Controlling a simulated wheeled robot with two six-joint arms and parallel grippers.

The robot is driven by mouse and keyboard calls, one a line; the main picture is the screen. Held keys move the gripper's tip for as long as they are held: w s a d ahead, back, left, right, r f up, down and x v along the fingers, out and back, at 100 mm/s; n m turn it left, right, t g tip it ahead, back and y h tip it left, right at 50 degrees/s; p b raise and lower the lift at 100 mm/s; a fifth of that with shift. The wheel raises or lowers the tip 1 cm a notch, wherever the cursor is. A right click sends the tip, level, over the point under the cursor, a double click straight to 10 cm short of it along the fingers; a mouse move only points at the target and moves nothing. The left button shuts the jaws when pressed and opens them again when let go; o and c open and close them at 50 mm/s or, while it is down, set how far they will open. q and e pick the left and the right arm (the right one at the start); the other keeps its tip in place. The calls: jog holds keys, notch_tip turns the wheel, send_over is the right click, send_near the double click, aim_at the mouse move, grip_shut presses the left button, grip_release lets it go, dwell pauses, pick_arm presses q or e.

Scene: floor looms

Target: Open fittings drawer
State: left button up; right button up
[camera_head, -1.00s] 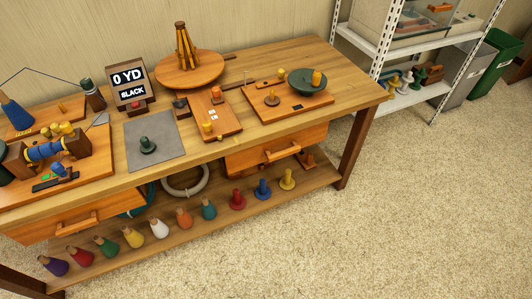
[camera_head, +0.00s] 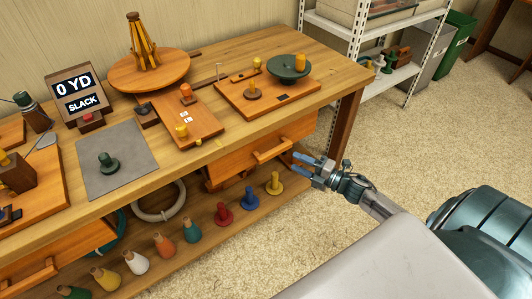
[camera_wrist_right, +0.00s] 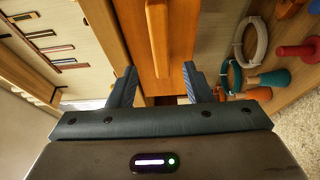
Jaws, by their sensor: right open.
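A wooden drawer (camera_head: 232,168) with a bar handle (camera_head: 272,150) sits under the right part of the workbench, and it looks shut or nearly so. No label shows, so I cannot tell whether it is the fittings drawer. My right gripper (camera_head: 299,164) is open and empty, just right of and in front of this handle. In the right wrist view, the drawer front (camera_wrist_right: 180,50) and its handle (camera_wrist_right: 157,38) lie ahead, between the lines of the two open fingers (camera_wrist_right: 160,80). The handle is beyond the fingertips. My left gripper is out of view.
A second drawer (camera_head: 75,245) with a handle is at the left under the bench (camera_head: 225,60). Coloured cones and a pale ring (camera_head: 160,203) stand on the lower shelf. A white metal rack (camera_head: 335,30) is at the back right. Open carpet lies right of the bench.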

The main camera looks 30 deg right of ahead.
aim_at(278, 153)
jog(key=p+x, duration=0.1)
jog(key=x, duration=0.8)
jog(key=shift+w+a, duration=0.1)
jog(key=shift+w, duration=0.2)
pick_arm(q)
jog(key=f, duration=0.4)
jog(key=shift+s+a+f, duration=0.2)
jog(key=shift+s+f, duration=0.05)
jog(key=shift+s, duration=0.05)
pick_arm(e)
grip_shut()
